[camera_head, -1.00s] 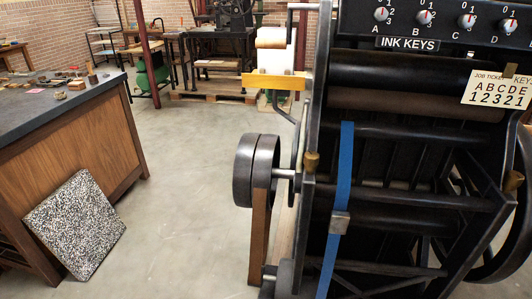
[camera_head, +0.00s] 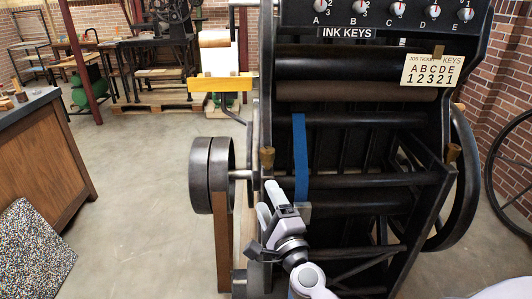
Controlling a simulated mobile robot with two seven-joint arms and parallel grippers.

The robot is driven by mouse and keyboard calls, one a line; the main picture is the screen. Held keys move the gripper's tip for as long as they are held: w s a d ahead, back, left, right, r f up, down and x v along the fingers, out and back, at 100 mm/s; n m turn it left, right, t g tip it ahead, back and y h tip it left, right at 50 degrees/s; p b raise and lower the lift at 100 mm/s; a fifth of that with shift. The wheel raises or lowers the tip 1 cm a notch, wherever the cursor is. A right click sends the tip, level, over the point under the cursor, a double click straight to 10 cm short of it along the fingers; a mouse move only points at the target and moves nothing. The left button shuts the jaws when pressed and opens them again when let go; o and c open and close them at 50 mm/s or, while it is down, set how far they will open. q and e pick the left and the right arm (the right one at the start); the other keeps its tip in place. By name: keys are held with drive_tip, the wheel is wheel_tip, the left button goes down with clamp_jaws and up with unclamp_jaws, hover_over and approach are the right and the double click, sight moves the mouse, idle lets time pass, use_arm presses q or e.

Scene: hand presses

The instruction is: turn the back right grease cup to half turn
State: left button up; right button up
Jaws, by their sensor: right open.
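The press (camera_head: 345,150) stands in front of me, with several small brass grease cups on its frame. One cup (camera_head: 267,158) is at the front left and another (camera_head: 453,152) at the front right. A brass cup (camera_head: 438,50) further back on the right, just above the job ticket, looks like the back right one; its turn mark is too small to read. My right gripper (camera_head: 267,197) is open and empty, low at the press's left side. It is below the front left cup and far from the back right cup. My left gripper is not in view.
A job ticket (camera_head: 432,70) hangs below the ink key panel (camera_head: 380,14). A blue strap (camera_head: 300,150) hangs down the press front. A large flywheel (camera_head: 461,185) is on the right. A wooden bench (camera_head: 40,160) stands left, with clear floor (camera_head: 135,190) between.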

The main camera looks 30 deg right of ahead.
sight(267, 150)
drive_tip(key=w+d+r+m+h, duration=0.1)
drive_tip(key=w+m, duration=0.1)
drive_tip(key=m, duration=0.3)
drive_tip(key=w+d+r+m+g+h, duration=0.1)
drive_tip(key=w+r+m+h, duration=0.1)
drive_tip(key=m, duration=0.3)
drive_tip(key=w+d+r+m+g+h+b, duration=0.1)
drive_tip(key=w+d+r+m, duration=0.1)
drive_tip(key=m, duration=0.4)
drive_tip(key=shift+w+r, duration=0.1)
drive_tip(key=shift+w, duration=0.55)
drive_tip(key=shift+w+a+m+g, duration=0.1)
drive_tip(key=shift+w+m+g, duration=0.2)
drive_tip(key=shift+m, duration=0.4)
drive_tip(key=shift+s+f+g, duration=0.15)
drive_tip(key=shift+f+g, duration=0.25)
drive_tip(key=shift+f, duration=0.05)
drive_tip(key=shift+w+d, duration=0.25)
drive_tip(key=shift+d, duration=0.05)
drive_tip(key=shift+x, duration=3.2)
